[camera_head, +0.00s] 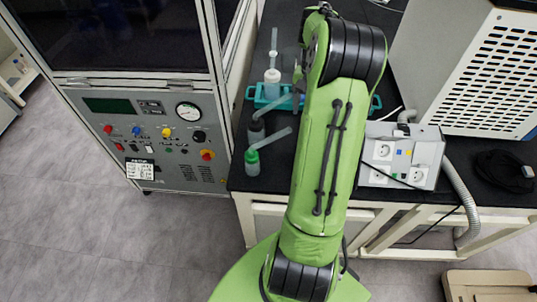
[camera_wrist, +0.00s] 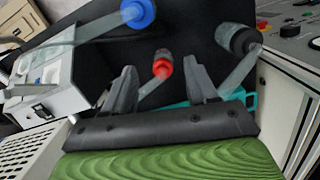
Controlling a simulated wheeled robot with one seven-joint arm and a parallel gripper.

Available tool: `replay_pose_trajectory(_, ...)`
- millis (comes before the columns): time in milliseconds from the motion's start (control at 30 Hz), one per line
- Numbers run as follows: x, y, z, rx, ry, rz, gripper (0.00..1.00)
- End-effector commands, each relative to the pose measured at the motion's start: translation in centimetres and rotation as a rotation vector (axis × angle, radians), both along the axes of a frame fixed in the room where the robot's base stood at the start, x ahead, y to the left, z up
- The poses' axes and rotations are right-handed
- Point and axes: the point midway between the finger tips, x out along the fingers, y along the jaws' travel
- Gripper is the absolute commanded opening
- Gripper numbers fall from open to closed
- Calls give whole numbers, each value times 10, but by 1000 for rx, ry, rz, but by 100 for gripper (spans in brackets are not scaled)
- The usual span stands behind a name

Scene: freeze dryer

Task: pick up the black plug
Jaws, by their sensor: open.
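I cannot pick out the black plug for certain. A black rounded item (camera_head: 505,171) lies on the bench top at the far right of the head view; its shape is unclear. A thin black cable crosses the front of the white socket box (camera_head: 402,155), and a small dark piece (camera_wrist: 40,112) shows on this box in the wrist view. My gripper (camera_wrist: 161,75) is open and empty, with its two fingers spread apart. A red-capped bottle (camera_wrist: 162,66) shows between and beyond the fingers. In the head view my gripper is hidden behind my green arm.
Wash bottles stand on the black bench, among them a green-capped one (camera_head: 252,163), a blue-capped one (camera_wrist: 139,14) and a black-capped one (camera_wrist: 244,41). A teal rack (camera_head: 262,97) is behind them. The control cabinet (camera_head: 150,135) stands left, a large vented unit (camera_head: 480,70) right.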

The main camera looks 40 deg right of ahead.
Motion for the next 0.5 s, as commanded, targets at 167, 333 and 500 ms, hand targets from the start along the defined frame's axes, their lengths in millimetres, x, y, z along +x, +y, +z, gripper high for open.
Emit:
replay_pose_trajectory(167,-4,0,-30,10,4,-11,58)
replay_pose_trajectory(333,-7,5,-74,11,5,-10,58)
replay_pose_trajectory(500,-8,9,-103,8,2,-9,58)
